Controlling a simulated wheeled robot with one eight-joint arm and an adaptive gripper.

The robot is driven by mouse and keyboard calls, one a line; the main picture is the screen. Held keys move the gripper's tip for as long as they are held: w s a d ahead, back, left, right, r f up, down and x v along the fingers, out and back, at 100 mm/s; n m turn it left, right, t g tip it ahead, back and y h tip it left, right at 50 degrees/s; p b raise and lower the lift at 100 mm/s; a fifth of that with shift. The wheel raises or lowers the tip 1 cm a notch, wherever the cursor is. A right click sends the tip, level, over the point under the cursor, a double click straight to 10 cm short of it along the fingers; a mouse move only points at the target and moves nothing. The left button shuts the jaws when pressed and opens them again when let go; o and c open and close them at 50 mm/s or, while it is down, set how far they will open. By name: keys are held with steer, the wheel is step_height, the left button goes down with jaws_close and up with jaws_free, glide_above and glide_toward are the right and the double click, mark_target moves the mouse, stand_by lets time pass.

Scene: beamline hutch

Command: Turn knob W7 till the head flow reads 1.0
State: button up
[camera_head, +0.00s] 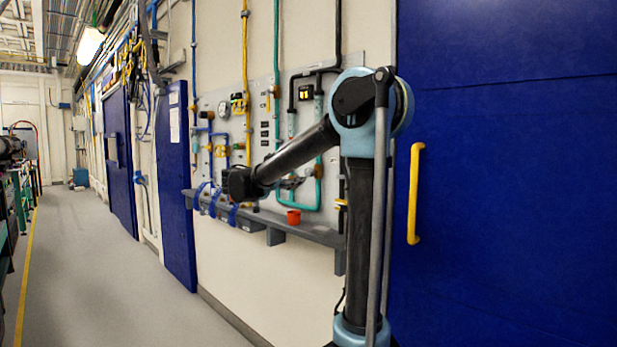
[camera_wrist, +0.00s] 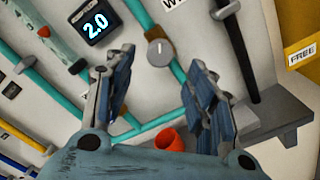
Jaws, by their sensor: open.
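A round grey knob (camera_wrist: 160,52) with a pale pointer mark sits on the wall panel in the wrist view. The label above it (camera_wrist: 176,3) is cut off after "W", so I cannot read its number. A black display (camera_wrist: 96,21) up and left of the knob reads 2.0. My gripper (camera_wrist: 160,62) is open, its two fingers pointing at the panel, with the knob framed between the fingertips. I cannot tell how far the fingertips are from the knob.
A grey shelf (camera_head: 310,231) runs below the panel and carries a red cup (camera_head: 294,217), also in the wrist view (camera_wrist: 169,140). Green pipes (camera_wrist: 150,127) cross near the knob. A yellow panel labelled FREE (camera_wrist: 297,30) is at right. A blue door (camera_head: 510,180) stands right of my arm.

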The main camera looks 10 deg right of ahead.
mark_target(307, 173)
steer(key=x, duration=0.8)
steer(key=shift+w+d, duration=0.2)
steer(key=shift+d, duration=0.05)
steer(key=shift+c, duration=0.3)
steer(key=c, duration=1)
